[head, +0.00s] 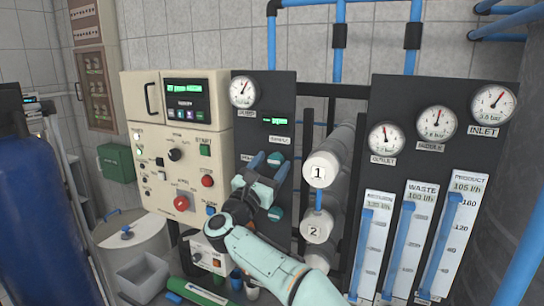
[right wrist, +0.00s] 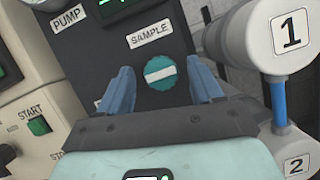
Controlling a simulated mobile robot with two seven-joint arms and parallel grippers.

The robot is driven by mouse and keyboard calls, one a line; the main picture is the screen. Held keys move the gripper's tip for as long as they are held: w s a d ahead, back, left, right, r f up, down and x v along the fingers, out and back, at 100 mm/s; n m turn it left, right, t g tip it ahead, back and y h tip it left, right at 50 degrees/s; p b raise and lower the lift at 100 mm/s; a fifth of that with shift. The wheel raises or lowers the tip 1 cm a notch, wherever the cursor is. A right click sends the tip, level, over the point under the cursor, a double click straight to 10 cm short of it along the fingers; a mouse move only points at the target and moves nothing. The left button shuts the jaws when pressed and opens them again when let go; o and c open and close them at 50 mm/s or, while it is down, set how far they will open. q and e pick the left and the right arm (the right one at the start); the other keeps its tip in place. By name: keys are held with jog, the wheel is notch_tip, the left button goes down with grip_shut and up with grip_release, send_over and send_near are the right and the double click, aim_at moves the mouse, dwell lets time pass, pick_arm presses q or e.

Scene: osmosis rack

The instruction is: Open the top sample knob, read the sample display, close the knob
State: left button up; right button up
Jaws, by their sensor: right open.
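The top sample knob (right wrist: 160,73) is a round teal knob with a white bar, under the SAMPLE label (right wrist: 150,33) in the right wrist view. The bar lies nearly level, tilted slightly. My right gripper (head: 269,160) is open at the dark panel, with one blue finger on each side of the knob. Gaps show between knob and fingers in the right wrist view. In the head view the gripper partly hides the knob area. The green sample display (head: 277,121) is lit above the label, too small to read. My left gripper is not in view.
White cylinders marked 1 (head: 318,170) and 2 (head: 316,229) stand just right of the gripper. Another teal knob (head: 277,214) sits lower on the panel. A beige control cabinet (head: 225,140) is at left, and a gauge (head: 243,91) is above. A green tool lies below.

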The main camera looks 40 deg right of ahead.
jog(key=shift+w+d+r, duration=0.15)
jog(key=shift+d, duration=0.2)
jog(key=c, duration=1.1)
jog(key=shift+o, duration=0.2)
